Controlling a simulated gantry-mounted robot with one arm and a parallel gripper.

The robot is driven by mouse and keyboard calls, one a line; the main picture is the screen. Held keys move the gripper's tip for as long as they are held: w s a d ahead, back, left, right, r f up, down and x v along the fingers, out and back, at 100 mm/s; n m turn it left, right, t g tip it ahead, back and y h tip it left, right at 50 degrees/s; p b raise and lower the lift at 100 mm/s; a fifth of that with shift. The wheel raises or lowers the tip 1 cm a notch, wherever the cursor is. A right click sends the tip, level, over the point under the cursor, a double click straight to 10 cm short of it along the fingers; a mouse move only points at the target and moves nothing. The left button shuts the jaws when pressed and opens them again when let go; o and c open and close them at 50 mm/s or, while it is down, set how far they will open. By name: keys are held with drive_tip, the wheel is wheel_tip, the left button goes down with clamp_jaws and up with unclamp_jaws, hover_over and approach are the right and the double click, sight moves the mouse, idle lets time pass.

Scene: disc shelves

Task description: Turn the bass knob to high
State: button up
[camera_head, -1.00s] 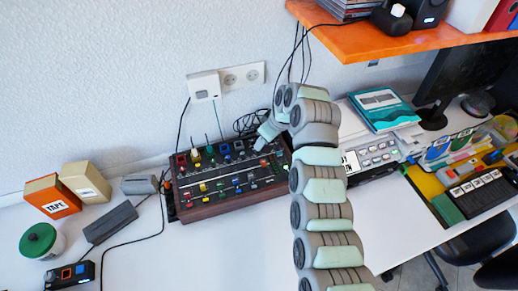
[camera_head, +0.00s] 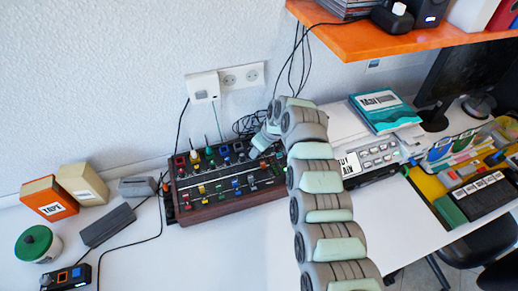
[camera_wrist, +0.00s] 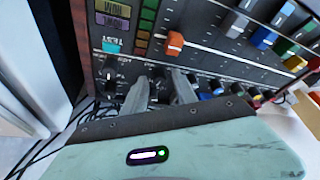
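The mixing console (camera_head: 240,203) is a dark panel in a wooden case, with coloured sliders and small knobs. It lies on the white table by the wall. My gripper (camera_head: 258,148) is low over its right end, its fingertips hard to make out there. In the wrist view the two grey fingers of my gripper (camera_wrist: 159,90) reach down to a row of small black knobs and stand apart. A dark knob (camera_wrist: 158,76) shows partly between the fingertips; contact cannot be told. Another black knob (camera_wrist: 108,74) is left of them. Lettering is too blurred to identify the bass knob.
An orange slider cap (camera_wrist: 175,43) is just beyond the fingers, and coloured knobs lie to the right. A keypad device (camera_head: 372,158) and a teal box (camera_head: 385,112) stand right of my arm. The table front (camera_head: 200,255) is clear.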

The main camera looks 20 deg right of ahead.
clamp_jaws()
drive_tip(key=shift+r+m+p, duration=0.15)
drive_tip(key=shift+m+p, duration=0.15)
drive_tip(key=shift+p, duration=0.45)
